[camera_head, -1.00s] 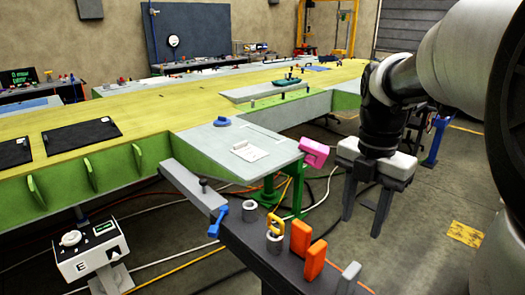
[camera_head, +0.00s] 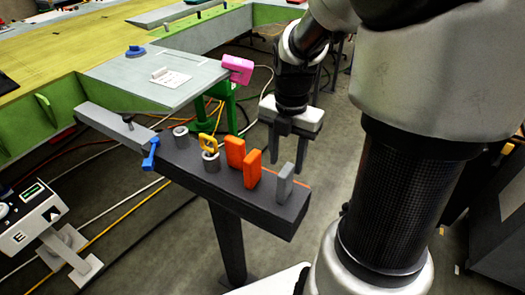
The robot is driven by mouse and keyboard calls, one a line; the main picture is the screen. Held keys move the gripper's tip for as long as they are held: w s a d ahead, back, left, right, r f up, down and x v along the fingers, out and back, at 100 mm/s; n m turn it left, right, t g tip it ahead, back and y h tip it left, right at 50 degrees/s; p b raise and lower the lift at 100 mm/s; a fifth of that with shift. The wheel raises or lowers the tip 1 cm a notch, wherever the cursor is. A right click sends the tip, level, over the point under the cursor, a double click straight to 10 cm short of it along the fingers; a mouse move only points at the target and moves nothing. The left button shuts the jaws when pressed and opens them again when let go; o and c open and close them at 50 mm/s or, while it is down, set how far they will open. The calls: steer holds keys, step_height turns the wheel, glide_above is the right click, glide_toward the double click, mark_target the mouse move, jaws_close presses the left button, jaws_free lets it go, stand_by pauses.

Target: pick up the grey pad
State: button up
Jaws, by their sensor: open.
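The grey pad (camera_head: 284,182) is a small upright grey block near the right end of a dark narrow shelf (camera_head: 232,199). It stands to the right of two orange blocks, apart from them. My gripper (camera_head: 287,164) points downward with its two dark fingers spread and nothing between them. In the picture its fingers show behind the shelf, just above and around the top of the pad's place. The pad is in full view.
Two orange blocks (camera_head: 235,152) (camera_head: 252,168), a yellow-handled piece (camera_head: 208,143), grey cylinders (camera_head: 181,137) and a blue clamp (camera_head: 150,155) share the shelf. A pink block (camera_head: 237,69) sits at the grey table's (camera_head: 140,80) corner. A white device (camera_head: 35,214) stands at left.

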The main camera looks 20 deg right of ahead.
mark_target(286, 170)
step_height(286, 170, down, 4)
steer(key=shift+d+r, duration=0.1)
steer(key=shift+r, duration=0.05)
steer(key=shift+w, duration=0.1)
jaws_close()
steer(key=shift+r, duration=0.1)
